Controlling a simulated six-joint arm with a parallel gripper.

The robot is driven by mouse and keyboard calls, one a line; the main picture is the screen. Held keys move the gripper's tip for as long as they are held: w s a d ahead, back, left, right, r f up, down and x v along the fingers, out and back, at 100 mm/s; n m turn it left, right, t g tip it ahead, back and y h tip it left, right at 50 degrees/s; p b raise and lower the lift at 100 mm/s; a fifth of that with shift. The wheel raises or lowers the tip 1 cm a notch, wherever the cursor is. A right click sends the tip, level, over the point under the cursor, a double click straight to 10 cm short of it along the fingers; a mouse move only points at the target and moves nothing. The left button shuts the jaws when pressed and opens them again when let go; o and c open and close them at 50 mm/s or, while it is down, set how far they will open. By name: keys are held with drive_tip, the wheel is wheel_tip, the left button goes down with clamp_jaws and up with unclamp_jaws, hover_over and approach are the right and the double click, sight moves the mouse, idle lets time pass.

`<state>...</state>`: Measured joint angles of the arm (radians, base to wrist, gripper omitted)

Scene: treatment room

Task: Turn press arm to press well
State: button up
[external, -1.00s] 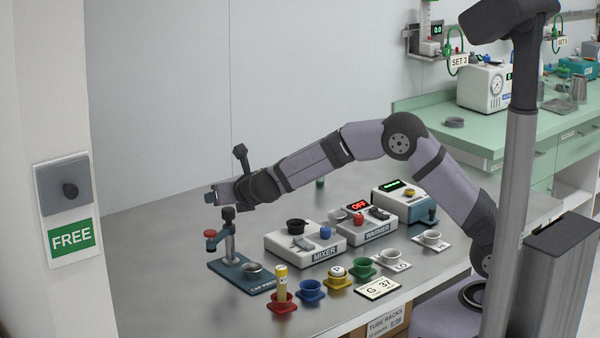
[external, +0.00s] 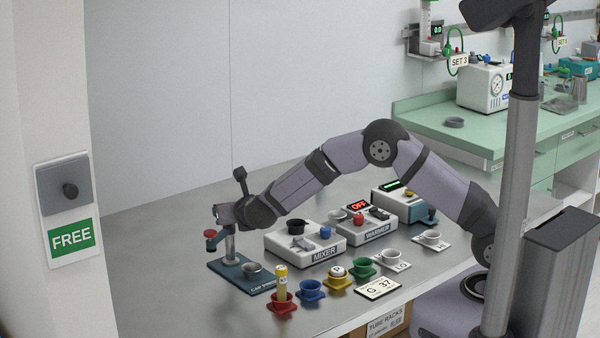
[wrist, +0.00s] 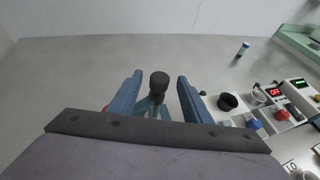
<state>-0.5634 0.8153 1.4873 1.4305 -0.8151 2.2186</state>
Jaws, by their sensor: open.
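The cap press has a blue-grey base plate (external: 225,263), an upright grey post (external: 229,243) and an arm ending in a red pad (external: 210,234) to the left. A grey well (external: 252,268) sits on the plate's front right, apart from the red pad. My gripper (external: 220,212) is at the top of the post. In the wrist view my gripper (wrist: 157,90) is open, its two blue fingers on either side of a dark round knob (wrist: 158,79). A gap shows on both sides of the knob. A bit of red shows beside the left finger.
A yellow-capped tube (external: 281,277) stands in a red holder (external: 282,305). Blue, yellow and green holders continue to the right. The mixer (external: 306,246) and the warmer (external: 366,228), reading OFF, stand behind them. The table's left side is clear.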

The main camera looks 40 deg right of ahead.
drive_tip(key=shift+p+x, duration=0.5)
drive_tip(key=shift+x, duration=1.25)
clamp_jaws()
